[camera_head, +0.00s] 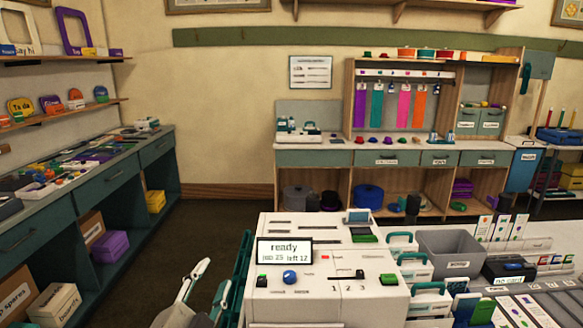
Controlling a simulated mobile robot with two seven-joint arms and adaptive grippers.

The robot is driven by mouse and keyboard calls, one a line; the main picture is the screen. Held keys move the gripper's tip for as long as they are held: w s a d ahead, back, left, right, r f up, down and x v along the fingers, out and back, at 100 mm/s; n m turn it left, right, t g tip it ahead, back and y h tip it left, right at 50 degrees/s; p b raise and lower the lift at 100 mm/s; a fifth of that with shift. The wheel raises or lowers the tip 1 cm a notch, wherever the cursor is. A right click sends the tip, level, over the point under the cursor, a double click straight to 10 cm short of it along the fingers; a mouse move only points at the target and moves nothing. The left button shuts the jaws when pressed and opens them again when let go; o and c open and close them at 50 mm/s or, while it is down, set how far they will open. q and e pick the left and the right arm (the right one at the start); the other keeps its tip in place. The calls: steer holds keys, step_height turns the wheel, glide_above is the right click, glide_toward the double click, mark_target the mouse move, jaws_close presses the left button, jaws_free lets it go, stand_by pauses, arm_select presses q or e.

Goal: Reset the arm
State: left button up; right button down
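My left gripper (208,284) shows at the bottom, left of centre, with white and dark fingers pointing up. The two fingers look spread apart, with nothing visible between them. It stands just left of a white machine (330,236); I cannot tell whether it touches the teal part (240,273) between them. Most of the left arm is cut off by the lower edge. My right gripper is not in view.
A teal-drawered counter (100,180) lines the left wall. Dark floor (205,218) is clear between the counters.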

arm_select(q)
steer(key=s+a+f+n+g+y, duration=0.5)
steer(key=s+a+f+g, duration=0.5)
steer(key=s+a+f, duration=1.15)
steer(key=w+d+f+n+t+h, duration=0.1)
steer(key=d+f+t+h, duration=0.2)
steer(key=d+f, duration=1.2)
steer(key=d+h, duration=0.2)
steer(key=h, duration=0.1)
steer(key=shift+w+d+f+n+h, duration=0.2)
steer(key=shift+w+d+n+h, duration=0.1)
steer(key=shift+w+n, duration=0.1)
